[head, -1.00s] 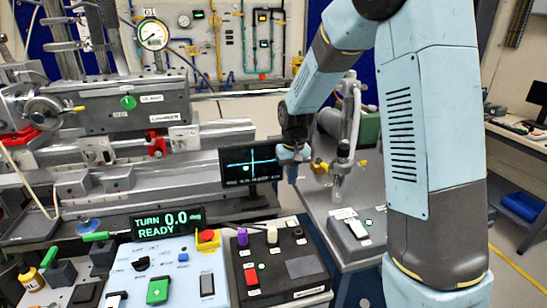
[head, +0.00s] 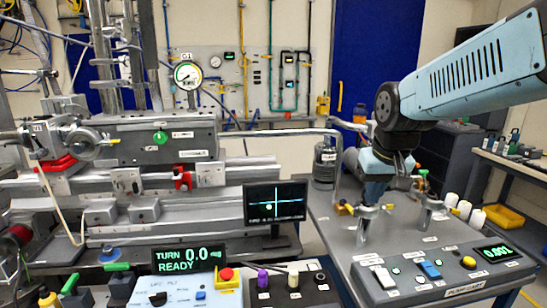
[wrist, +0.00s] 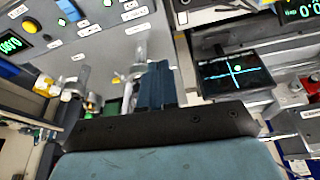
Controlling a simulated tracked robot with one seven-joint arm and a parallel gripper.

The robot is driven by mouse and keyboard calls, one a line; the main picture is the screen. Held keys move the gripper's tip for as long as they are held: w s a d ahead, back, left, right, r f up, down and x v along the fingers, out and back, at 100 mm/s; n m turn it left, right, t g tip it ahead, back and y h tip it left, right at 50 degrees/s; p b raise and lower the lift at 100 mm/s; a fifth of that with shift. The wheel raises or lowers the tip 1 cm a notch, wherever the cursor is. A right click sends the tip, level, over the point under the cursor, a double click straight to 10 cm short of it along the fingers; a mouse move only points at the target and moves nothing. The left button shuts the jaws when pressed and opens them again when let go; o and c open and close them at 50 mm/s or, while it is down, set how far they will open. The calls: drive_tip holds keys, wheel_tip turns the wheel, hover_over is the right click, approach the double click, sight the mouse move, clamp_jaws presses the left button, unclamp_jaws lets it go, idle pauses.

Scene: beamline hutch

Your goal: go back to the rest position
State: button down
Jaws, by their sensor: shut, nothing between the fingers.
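My gripper (head: 375,192) hangs from the blue and dark grey arm, which reaches in from the right edge of the head view. It points down above the back part of the pump cart (head: 345,268), among metal fittings. In the wrist view the two blue fingers (wrist: 157,84) are together with nothing between them. I cannot tell from the head view how close the fingertips are to the cart top.
A metal valve fitting (head: 366,222) stands beside my gripper, and white cylinders (head: 477,220) stand to its right. A monitor with a cyan cross (head: 275,203) is at left. The control panel (head: 185,290) and its TURN display (head: 190,259) are in front.

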drive_tip(key=s+d+r+t, duration=0.1)
drive_tip(key=s+d+r, duration=0.1)
drive_tip(key=s, duration=0.9)
drive_tip(key=shift+m+t, duration=0.3)
drive_tip(key=shift+t, duration=0.1)
drive_tip(key=shift+s, duration=0.1)
